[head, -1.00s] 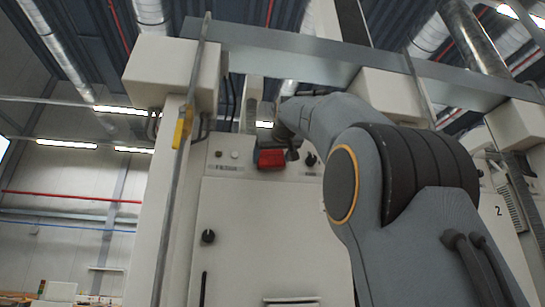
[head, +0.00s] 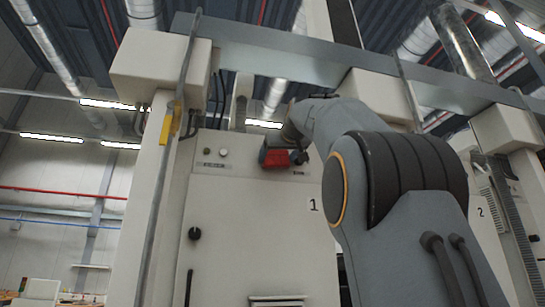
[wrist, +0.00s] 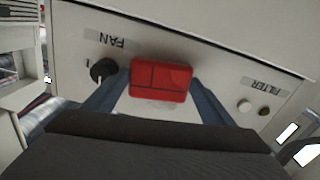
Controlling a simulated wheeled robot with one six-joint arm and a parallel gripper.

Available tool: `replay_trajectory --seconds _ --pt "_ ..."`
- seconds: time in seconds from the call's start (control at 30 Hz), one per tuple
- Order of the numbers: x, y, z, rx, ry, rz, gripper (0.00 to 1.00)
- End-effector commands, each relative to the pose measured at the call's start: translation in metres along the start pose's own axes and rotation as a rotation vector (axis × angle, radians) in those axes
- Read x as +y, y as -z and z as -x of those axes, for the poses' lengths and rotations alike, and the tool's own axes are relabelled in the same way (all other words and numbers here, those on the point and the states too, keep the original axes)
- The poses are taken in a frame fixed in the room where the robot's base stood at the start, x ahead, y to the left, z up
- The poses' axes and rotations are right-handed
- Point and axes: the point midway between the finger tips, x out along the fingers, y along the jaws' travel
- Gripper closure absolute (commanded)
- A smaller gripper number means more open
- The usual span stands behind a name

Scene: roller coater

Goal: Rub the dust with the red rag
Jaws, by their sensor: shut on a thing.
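The red rag (head: 274,158) is a blocky red piece in front of the upper panel of the white cabinet (head: 250,225). In the wrist view the rag (wrist: 161,80) sits between the two blue-grey fingers of my gripper (wrist: 161,92), which is shut on it. The rag lies over the panel between the FAN knob and the FILTER buttons, close beside the knob. I cannot tell whether it touches the panel. I cannot make out any dust; the rag and fingers hide part of the panel.
The black FAN knob (wrist: 103,71) is beside one finger. The FILTER buttons (wrist: 254,106) are on the other side. A black door knob (head: 194,233) is lower on the cabinet. A yellow-marked metal post (head: 165,130) stands at left, and a grey beam (head: 270,52) crosses above.

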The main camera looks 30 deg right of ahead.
Motion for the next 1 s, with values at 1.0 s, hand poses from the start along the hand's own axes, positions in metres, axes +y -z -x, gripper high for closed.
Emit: replay_trajectory --seconds 1.0 --pt "-0.021 0.002 -0.004 -0.001 0.002 0.001 0.40"
